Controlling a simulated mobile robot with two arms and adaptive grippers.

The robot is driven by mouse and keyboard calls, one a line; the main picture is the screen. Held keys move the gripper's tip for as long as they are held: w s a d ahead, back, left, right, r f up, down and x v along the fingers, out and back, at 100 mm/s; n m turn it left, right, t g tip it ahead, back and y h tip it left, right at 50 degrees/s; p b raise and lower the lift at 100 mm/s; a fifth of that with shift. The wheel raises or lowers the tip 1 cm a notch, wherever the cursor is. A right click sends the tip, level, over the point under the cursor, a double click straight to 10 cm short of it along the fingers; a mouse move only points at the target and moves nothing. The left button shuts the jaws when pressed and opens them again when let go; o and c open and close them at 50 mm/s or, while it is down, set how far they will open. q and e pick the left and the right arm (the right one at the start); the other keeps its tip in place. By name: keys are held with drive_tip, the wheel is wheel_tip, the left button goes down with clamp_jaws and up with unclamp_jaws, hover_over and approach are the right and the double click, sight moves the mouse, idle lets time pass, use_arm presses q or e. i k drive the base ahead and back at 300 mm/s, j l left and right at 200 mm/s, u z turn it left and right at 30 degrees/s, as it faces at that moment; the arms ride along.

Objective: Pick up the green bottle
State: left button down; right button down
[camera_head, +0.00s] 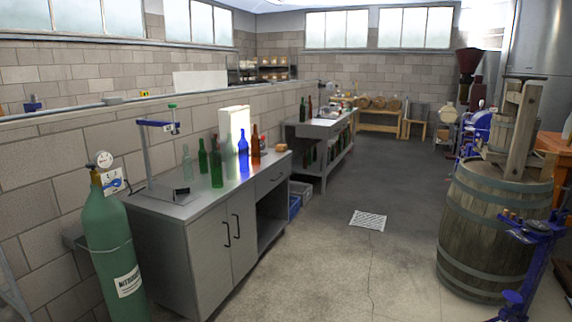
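A green bottle (216,168) stands upright on the grey steel cabinet (177,206) at left. A smaller green bottle (203,157) stands just left of it. A pale, clear bottle (187,164) stands further left. A blue bottle (243,144) and a brown bottle (255,142) stand to the right, apart from the green bottle. Nothing holds the green bottle. Neither of my grippers can be made out in this view.
A green gas cylinder (112,250) stands at the cabinet's near left end. A bench stand (148,160) rises on the cabinet. A wooden barrel (490,230) and blue metal equipment (530,235) stand at right.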

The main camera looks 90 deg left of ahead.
sight(216, 156)
drive_tip(key=u, duration=3.3)
drive_tip(key=z, duration=0.2)
drive_tip(key=i+j+z, duration=0.2)
drive_tip(key=i+z, duration=0.25)
drive_tip(key=i+j+z, duration=0.25)
drive_tip(key=z, duration=0.2)
